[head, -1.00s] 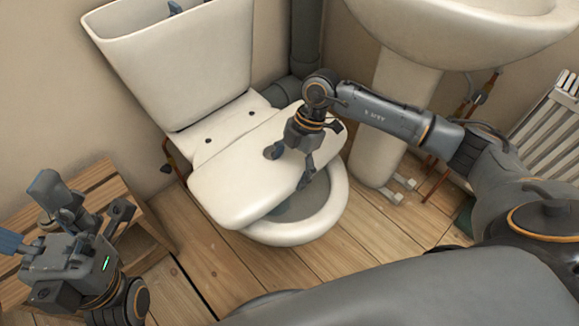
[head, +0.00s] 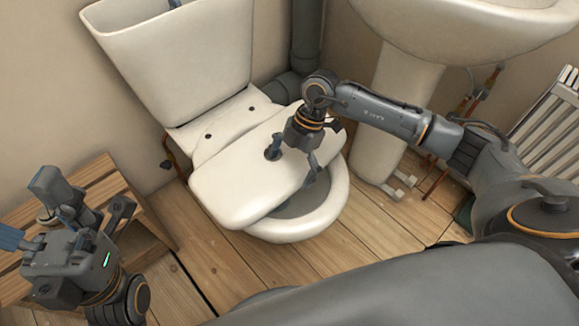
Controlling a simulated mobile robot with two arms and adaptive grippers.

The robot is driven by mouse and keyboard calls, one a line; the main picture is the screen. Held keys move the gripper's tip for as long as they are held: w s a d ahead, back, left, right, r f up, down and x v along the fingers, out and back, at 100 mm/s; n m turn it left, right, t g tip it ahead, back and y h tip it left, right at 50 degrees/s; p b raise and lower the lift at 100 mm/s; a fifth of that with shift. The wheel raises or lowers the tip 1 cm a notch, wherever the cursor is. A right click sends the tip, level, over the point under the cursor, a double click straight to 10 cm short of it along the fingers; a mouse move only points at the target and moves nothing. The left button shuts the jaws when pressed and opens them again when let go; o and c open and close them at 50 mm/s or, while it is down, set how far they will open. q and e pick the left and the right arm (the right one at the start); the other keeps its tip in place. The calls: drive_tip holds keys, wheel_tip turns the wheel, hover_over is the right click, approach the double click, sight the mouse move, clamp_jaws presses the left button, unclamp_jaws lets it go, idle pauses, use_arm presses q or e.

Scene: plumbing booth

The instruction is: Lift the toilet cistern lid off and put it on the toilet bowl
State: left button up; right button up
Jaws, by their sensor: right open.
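The white cistern lid (head: 235,185) lies flat and askew over the toilet bowl (head: 335,205), whose front and right rim and part of the opening show. The cistern (head: 185,65) behind stands open at the top, with a blue part showing inside. My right gripper (head: 292,162) is open above the right part of the lid, its fingers spread and pointing down. Nothing shows between them; I cannot tell whether a fingertip touches the lid. My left gripper (head: 42,215) is at the lower left, away from the lid, with its fingers apart and nothing seen in them.
A slatted wooden stool or bench (head: 140,215) stands behind my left gripper. A washbasin (head: 470,30) on a pedestal (head: 390,110) stands to the right, with a white radiator (head: 550,120) farther right. A grey pipe (head: 306,40) runs up the wall. The wooden floor (head: 230,265) in front is clear.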

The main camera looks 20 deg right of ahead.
drive_tip(key=shift+s+f, duration=0.15)
drive_tip(key=shift+f, duration=0.05)
drive_tip(key=v, duration=1.2)
drive_tip(key=shift+r, duration=0.2)
drive_tip(key=shift+a, duration=0.1)
